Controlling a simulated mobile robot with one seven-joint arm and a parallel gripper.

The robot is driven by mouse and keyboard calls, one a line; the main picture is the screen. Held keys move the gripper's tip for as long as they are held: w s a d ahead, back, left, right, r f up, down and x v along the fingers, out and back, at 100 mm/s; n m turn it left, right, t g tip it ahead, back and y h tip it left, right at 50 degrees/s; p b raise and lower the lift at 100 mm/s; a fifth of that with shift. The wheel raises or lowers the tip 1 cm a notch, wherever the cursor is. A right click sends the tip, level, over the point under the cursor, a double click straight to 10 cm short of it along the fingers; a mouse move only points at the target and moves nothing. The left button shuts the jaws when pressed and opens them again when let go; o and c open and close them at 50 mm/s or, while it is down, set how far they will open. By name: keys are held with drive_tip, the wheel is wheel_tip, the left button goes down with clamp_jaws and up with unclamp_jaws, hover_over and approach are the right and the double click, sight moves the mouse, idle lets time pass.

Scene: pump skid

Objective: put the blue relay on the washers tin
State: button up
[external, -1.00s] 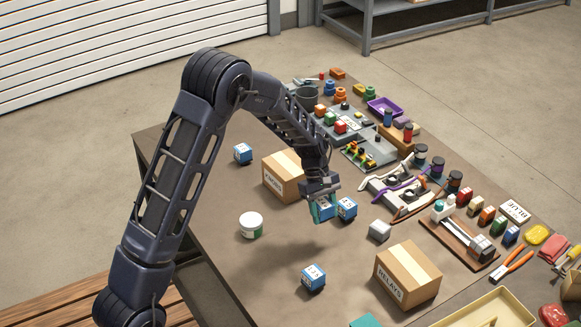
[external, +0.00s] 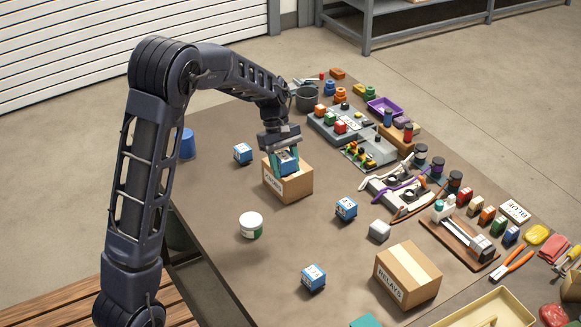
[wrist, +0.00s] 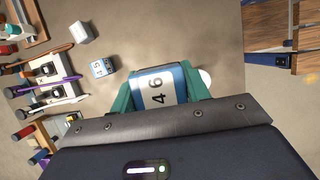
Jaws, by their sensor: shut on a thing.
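My gripper (external: 286,160) is shut on a blue block with a white label (external: 288,164). In the wrist view the block (wrist: 158,90) sits between the teal fingers, and its label seems to read 46. In the external view it overlaps the top of a cardboard box (external: 291,186); I cannot tell whether they touch. Other labelled blue blocks stand at the back left (external: 242,153), right of centre (external: 346,209) and in front (external: 313,277). A white tub with a green band (external: 251,226) stands left of centre. I cannot read a washers label on anything.
A cardboard box marked RELAYS (external: 408,276) stands at front right. A grey block (external: 379,230) is behind it. A row of small coloured blocks, one blue (external: 510,236), lies along the right by a BLUE card (external: 514,212). The table's middle is mostly clear.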

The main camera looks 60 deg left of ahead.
wheel_tip(320, 180, up, 2)
hover_over(255, 224)
drive_tip(key=a, duration=0.1)
drive_tip(key=f, duration=1.9)
drive_tip(key=shift+a+f, duration=0.3)
drive_tip(key=shift+a, duration=0.05)
drive_tip(key=o, duration=1.1)
drive_tip(key=shift+f, duration=0.15)
drive_tip(key=shift+c, duration=0.2)
drive_tip(key=v, duration=1.2)
